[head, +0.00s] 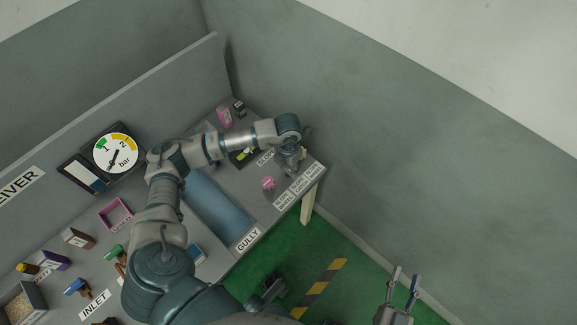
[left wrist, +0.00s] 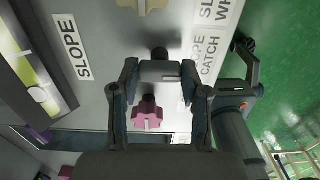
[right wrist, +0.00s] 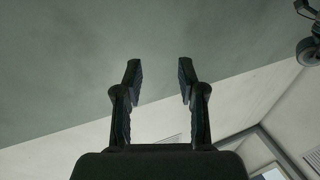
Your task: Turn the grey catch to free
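The grey catch (left wrist: 160,71) shows in the left wrist view as a short grey bar on a dark stem, near the SLOPE CATCH label (left wrist: 208,58). My left gripper (left wrist: 160,76) is open, with one fingertip near each end of the bar. I cannot tell whether the fingertips touch it. In the head view my left gripper (head: 290,162) is over the right end of the bench and hides the catch. My right gripper (head: 404,282) is open and empty, away from the bench; it also shows in the right wrist view (right wrist: 159,75).
A pink knob (left wrist: 147,116) stands close by the catch, between my left fingers in the wrist view; it also shows in the head view (head: 268,183). A beige knob (left wrist: 142,4) is on the other side. The gully (head: 220,205) lies left of the labels.

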